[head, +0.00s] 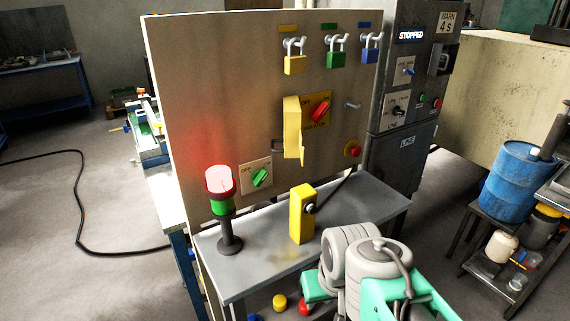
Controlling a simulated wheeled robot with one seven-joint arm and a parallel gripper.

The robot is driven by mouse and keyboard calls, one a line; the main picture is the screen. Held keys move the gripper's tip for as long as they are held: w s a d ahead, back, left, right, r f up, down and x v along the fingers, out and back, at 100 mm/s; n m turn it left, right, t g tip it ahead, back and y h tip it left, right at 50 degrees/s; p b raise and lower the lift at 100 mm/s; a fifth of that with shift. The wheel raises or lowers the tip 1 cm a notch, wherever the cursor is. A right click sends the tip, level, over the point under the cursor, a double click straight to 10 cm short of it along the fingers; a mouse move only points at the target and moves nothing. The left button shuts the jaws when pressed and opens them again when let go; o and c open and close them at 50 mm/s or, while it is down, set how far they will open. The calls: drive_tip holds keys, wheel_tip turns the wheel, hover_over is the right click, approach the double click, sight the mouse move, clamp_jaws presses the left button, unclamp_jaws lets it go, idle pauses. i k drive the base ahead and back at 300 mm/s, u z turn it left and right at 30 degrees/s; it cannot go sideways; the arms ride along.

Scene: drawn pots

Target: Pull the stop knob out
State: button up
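A smaller red button (436,103) is on the grey cabinet (402,95) to the right. My grey and green arm shows at the bottom, in front of the bench and below the board. My gripper cannot be made out, and nothing of mine touches the red knob.
A grey bench (275,255) below the board holds a lit red-and-green lamp (220,185) and a yellow box (301,215). Above are three padlocks (295,64), a red rotary switch (319,109) and a yellow flap (293,130). The cabinet display reads STOPPED. A blue drum (515,180) stands right.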

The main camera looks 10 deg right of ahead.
sight(355, 151)
drive_tip(key=k, duration=0.5)
drive_tip(key=z, duration=1.3)
drive_tip(key=i, duration=1)
drive_tip(key=u, duration=1.95)
